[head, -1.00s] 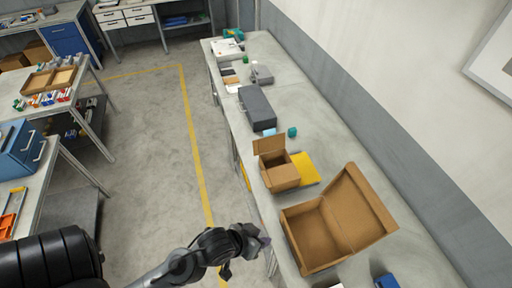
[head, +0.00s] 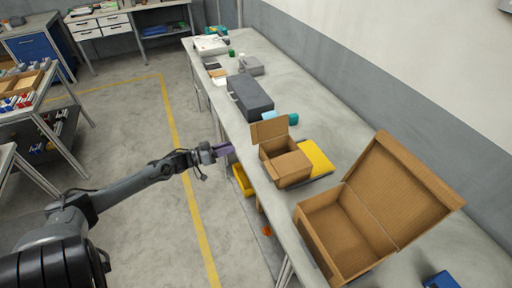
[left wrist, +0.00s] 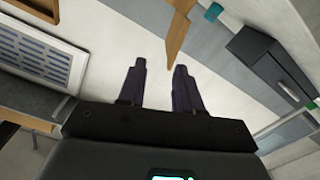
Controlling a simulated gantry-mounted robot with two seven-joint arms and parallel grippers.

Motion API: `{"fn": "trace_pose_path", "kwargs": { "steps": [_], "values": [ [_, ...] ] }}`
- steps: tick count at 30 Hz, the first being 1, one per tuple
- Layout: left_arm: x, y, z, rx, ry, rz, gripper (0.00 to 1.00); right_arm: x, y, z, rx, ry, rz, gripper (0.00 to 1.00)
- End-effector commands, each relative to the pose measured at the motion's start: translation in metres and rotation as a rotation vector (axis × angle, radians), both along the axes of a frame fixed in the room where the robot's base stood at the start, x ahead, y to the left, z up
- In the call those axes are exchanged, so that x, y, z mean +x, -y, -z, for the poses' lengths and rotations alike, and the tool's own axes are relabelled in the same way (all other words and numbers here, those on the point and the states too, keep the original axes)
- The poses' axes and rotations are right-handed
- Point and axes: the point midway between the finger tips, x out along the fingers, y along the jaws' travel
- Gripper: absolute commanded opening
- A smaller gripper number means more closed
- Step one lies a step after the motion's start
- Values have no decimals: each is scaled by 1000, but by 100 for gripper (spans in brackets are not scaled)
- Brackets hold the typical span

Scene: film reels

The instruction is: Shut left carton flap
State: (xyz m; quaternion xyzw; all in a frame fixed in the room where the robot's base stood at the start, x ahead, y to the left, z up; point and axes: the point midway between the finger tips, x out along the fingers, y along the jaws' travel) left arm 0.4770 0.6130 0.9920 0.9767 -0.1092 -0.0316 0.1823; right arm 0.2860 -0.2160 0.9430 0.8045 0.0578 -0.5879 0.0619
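The small brown carton (head: 281,163) stands on the long bench, on the left of the two cartons. One flap (head: 270,131) stands upright at its far side; another (head: 290,166) lies low across the near part of its top. My left gripper (head: 222,150) is out past the bench's left edge, left of the carton and apart from it. In the left wrist view the two dark fingers (left wrist: 160,68) are apart with nothing between them. A brown cardboard edge (left wrist: 178,38), seemingly the upright flap, shows beyond the fingertips. My right gripper is not in view.
A larger open carton (head: 335,232) with a raised lid stands nearer on the bench. A dark grey case (head: 250,97) is beyond the small carton, a yellow item (head: 317,157) beside it.

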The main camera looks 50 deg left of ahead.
Motion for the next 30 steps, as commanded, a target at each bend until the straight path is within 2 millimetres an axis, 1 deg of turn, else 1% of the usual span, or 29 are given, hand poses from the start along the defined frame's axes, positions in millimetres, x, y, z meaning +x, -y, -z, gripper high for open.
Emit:
{"fn": "trace_pose_path", "kwargs": {
  "steps": [1, 3, 6, 10, 17, 23, 30],
  "values": [
    [7, -16, 11, 38, 8, -5, 34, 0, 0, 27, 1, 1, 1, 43],
    [14, -28, 6, 75, 19, -8, 34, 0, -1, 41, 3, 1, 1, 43],
    [23, -33, -1, 106, 38, 3, 34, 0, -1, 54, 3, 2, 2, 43],
    [28, -34, -2, 122, 47, 9, 34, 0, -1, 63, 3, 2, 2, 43],
    [39, -31, -2, 121, 52, 9, 34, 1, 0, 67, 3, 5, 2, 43],
    [61, -26, -1, 120, 54, 8, 34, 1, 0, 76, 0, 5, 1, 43],
    [92, -19, -2, 120, 56, 6, 34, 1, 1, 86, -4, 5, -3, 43]
  ]
}}
